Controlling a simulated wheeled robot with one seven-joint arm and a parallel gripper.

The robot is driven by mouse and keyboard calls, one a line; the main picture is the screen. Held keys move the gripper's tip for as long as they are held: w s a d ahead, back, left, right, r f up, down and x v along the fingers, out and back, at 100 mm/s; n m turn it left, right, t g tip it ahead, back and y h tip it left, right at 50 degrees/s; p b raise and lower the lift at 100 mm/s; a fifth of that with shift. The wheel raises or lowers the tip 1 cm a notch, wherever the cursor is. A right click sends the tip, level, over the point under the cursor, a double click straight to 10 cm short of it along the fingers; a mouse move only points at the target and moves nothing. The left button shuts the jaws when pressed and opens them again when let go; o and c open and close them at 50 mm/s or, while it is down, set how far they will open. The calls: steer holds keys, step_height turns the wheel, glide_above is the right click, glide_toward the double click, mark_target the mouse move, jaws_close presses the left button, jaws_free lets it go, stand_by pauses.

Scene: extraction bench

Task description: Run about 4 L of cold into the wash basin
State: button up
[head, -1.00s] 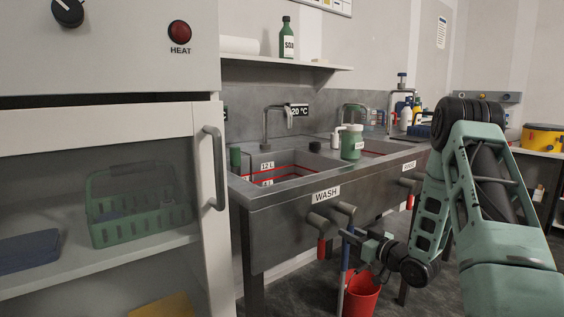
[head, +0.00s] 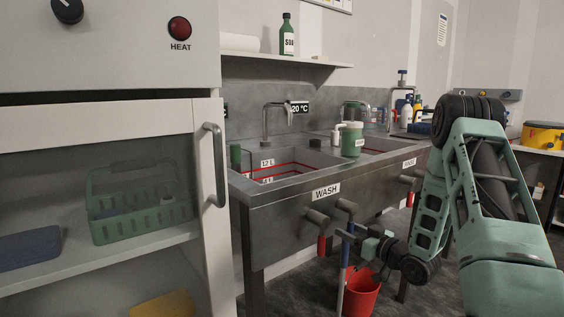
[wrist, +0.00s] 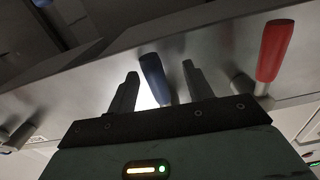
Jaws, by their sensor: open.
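The steel wash basin (head: 262,207) has a WASH label on its front, a tap (head: 266,125) above it, and red level lines inside, one marked 12 L. Its floor is hidden, so I cannot tell whether it holds water. Under the front edge hang a red lever (head: 321,245) and a blue lever (head: 347,248). My gripper (head: 352,236) is at the blue lever. In the wrist view, my gripper (wrist: 160,85) is open, with the blue lever (wrist: 154,78) between its fingers and a gap on both sides. The red lever (wrist: 274,50) is to the right there.
A display (head: 299,107) by the tap reads 20 °C. A green-and-white jug (head: 351,141) stands between the basins. A RINSE basin adjoins on the right. A red bucket (head: 361,295) is on the floor below my gripper. A cabinet (head: 95,150) stands close on the left.

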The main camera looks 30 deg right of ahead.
steer(key=s, duration=0.7)
steer(key=shift+s+d, duration=0.35)
steer(key=shift+s, duration=0.05)
